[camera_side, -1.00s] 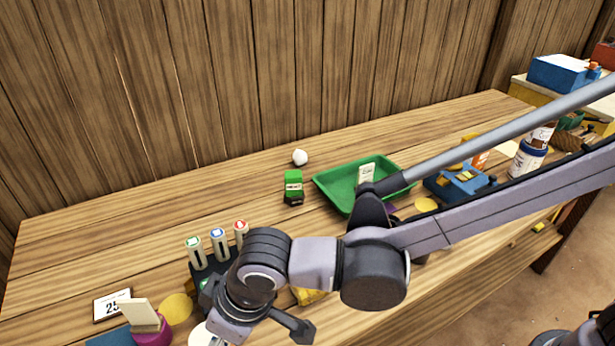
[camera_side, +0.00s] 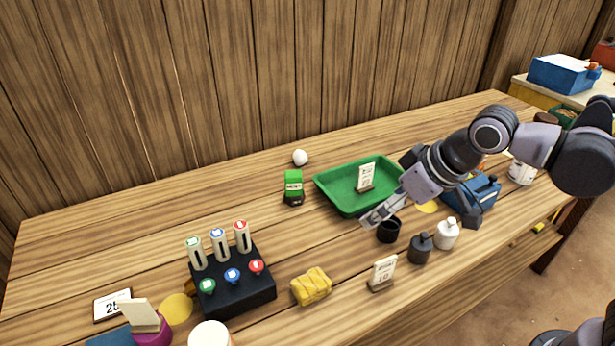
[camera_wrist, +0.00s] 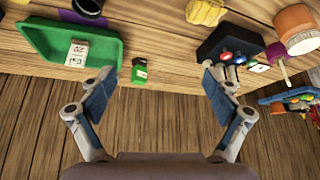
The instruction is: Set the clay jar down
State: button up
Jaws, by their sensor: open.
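An orange-brown jar with a pale top, apparently the clay jar (camera_wrist: 292,20), stands at the upper right of the wrist view, beside the black marker holder (camera_wrist: 222,42). In the side view only its pale top (camera_side: 209,335) shows at the bottom edge; the rest is cut off. My gripper (camera_side: 378,214) is well to the right of it, over the table by the green tray's front corner. In the wrist view my gripper (camera_wrist: 152,90) has its two fingers wide apart with nothing between them.
The green tray (camera_side: 330,193) and a black cup (camera_side: 388,231) are near my gripper. Small dark and white bottles (camera_side: 446,236), a price card (camera_side: 382,272) and a yellow bundle (camera_side: 311,287) stand along the front. The table's left back is clear.

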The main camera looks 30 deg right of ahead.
jog(key=s+d+f+m+h, duration=0.1)
jog(key=s+d, duration=0.2)
jog(key=d, duration=0.3)
jog(key=s+d+f+m+t, duration=0.1)
jog(key=s+d+m, duration=0.1)
jog(key=d, duration=0.5)
jog(key=shift+s+f+h, duration=0.2)
jog(key=shift+s+h, duration=0.2)
jog(key=shift+s, duration=0.05)
jog(key=shift+a, duration=0.1)
